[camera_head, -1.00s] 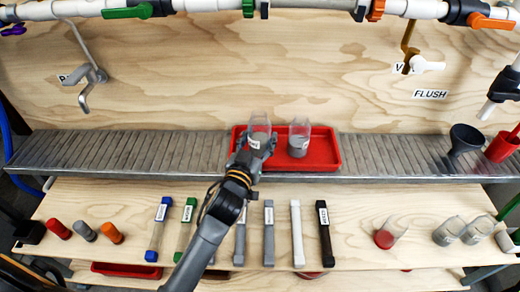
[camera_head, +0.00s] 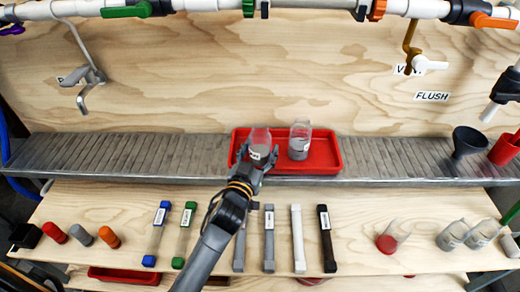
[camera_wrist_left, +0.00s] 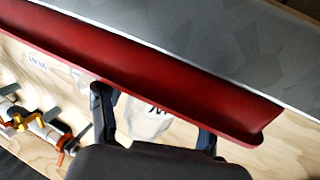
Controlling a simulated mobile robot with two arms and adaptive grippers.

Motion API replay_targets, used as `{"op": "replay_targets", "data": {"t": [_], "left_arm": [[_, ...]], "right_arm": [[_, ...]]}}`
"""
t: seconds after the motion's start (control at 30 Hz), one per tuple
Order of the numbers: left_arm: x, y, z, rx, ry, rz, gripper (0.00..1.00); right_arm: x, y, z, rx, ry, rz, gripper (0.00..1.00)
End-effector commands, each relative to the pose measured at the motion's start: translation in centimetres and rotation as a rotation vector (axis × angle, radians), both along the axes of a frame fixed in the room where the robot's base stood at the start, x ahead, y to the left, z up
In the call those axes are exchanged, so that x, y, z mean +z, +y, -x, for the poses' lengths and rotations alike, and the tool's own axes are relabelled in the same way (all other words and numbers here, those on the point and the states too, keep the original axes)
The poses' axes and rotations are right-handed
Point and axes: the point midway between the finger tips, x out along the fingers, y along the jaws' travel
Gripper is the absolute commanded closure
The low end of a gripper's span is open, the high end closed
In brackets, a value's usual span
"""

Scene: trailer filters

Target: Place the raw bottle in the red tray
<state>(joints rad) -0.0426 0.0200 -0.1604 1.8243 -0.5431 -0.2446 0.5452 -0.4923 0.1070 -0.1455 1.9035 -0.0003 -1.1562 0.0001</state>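The red tray (camera_head: 335,160) sits on the ribbed metal shelf, and its red edge crosses the left wrist view (camera_wrist_left: 160,70). A clear bottle with grey contents and a white label (camera_head: 261,138) stands in the tray's left part; its label is too small to read surely. A similar bottle (camera_head: 300,135) stands upright to its right. My left gripper (camera_head: 258,155) is at the left bottle's near side, with fingers spread. In the left wrist view the clear bottle (camera_wrist_left: 148,118) shows between the fingers, with a gap to the right finger. My right gripper is out of view.
Several capped tubes (camera_head: 269,240) lie on the wooden bench below the shelf. Coloured caps (camera_head: 82,236) lie at the left, and several small bottles (camera_head: 452,237) stand at the right. A black funnel (camera_head: 468,140) is on the shelf's right. The shelf beside the tray is clear.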

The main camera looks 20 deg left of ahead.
Motion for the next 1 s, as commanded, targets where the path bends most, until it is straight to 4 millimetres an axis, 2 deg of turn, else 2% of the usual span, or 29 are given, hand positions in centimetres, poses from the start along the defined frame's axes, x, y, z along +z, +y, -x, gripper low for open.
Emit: {"op": "replay_targets", "data": {"t": [0.47, 0.57, 0.8, 1.0], "left_arm": [[0.3, 0.0, 0.3, 0.000, 0.002, -0.001, 0.23], [0.2, 0.0, 2.0, 0.000, 0.003, 0.001, 0.23], [0.1, 0.2, 7.3, 0.001, 0.005, 0.001, 0.23], [0.2, 0.4, 10.7, 0.002, 0.003, 0.000, 0.23]], "right_arm": [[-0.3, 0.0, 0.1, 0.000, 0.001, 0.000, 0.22], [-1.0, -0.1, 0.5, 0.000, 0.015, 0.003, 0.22], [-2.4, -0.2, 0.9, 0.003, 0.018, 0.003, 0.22], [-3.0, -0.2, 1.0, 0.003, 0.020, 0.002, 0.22]]}}
